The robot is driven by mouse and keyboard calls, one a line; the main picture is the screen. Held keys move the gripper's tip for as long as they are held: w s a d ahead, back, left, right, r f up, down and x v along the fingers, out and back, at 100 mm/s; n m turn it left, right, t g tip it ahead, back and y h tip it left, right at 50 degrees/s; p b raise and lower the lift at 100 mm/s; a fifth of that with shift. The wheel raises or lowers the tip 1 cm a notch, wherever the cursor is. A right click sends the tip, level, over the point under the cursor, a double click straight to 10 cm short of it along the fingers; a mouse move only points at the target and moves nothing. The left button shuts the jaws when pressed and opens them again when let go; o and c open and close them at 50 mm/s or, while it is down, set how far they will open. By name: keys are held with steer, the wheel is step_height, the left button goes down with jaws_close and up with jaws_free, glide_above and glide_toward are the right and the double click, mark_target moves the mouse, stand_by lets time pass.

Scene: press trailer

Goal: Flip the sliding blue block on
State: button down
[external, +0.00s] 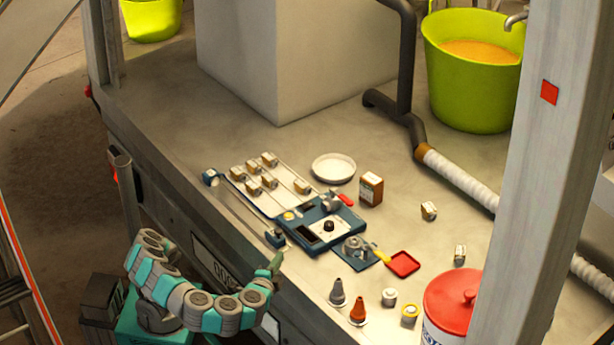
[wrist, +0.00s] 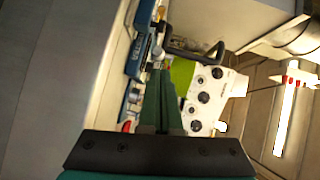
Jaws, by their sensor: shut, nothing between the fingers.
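A thin rail runs along the front of the worktop, with a blue block (external: 275,238) at its near end and another blue block (external: 211,178) at its far left end. I cannot tell for sure which one slides. My gripper (external: 277,261) is just in front of the near block, at the worktop's front edge; a small gap seems to separate them. In the wrist view my gripper (wrist: 160,75) has its dark green fingers together and empty. Blue parts (wrist: 136,58) show just left of the fingertips there; the fingers hide what lies behind them.
A blue control panel (external: 318,225) with a dark knob stands behind the near block. A tray (external: 262,200) carries several small blocks. Orange and grey cones (external: 358,312), a red-lidded tub (external: 452,300) and a post (external: 530,180) are to the right.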

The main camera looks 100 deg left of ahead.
mark_target(279, 240)
steer(key=x, duration=0.2)
steer(key=s+x, duration=0.1)
steer(key=x, duration=0.5)
steer(key=shift+s+a, duration=0.2)
steer(key=shift+a, duration=0.05)
steer(key=shift+s+a+f, duration=0.25)
steer(key=shift+s+a, duration=0.35)
steer(key=shift+a, duration=0.2)
steer(key=s+a+b, duration=0.2)
steer(key=s+a, duration=0.6)
steer(key=s+a+b, duration=0.2)
steer(key=s+a, duration=0.6)
steer(key=shift+s+a, duration=0.25)
steer(key=shift+s, duration=0.05)
steer(key=shift+d, duration=0.1)
